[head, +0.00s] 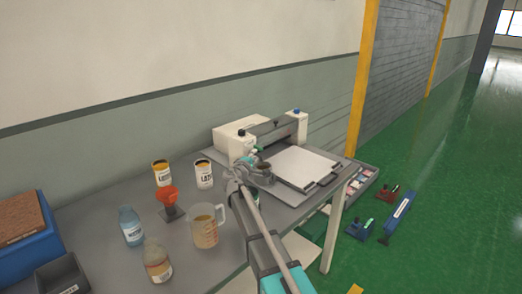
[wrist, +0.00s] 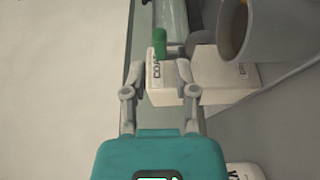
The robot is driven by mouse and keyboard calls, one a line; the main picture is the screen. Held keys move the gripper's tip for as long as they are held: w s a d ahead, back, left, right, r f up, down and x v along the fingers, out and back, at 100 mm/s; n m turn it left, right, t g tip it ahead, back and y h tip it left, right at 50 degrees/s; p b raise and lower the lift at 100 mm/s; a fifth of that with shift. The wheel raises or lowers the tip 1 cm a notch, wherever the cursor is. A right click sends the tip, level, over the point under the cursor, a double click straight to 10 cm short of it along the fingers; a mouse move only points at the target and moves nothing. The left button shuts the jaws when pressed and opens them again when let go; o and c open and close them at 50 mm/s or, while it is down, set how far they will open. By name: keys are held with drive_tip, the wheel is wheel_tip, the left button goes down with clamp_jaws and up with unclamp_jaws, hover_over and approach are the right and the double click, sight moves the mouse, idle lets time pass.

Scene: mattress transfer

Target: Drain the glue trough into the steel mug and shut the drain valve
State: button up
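My gripper (wrist: 158,70) is open in the wrist view, its two fingers apart with nothing held between them. An upright green handle (wrist: 160,42), which looks like the valve lever, stands just beyond the fingertips. A grey cylindrical vessel (wrist: 265,28) with a tan-brown inside shows at the upper right; it may be the steel mug, but I cannot tell. In the head view my arm reaches over the bench to the front left of the white machine (head: 237,137). My wrist hides the spot there, and I cannot make out the trough or valve.
A blue crate (head: 30,232) stands left.

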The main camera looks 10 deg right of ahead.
sight(259, 149)
drive_tip(key=shift+x, duration=3.3)
clamp_jaws()
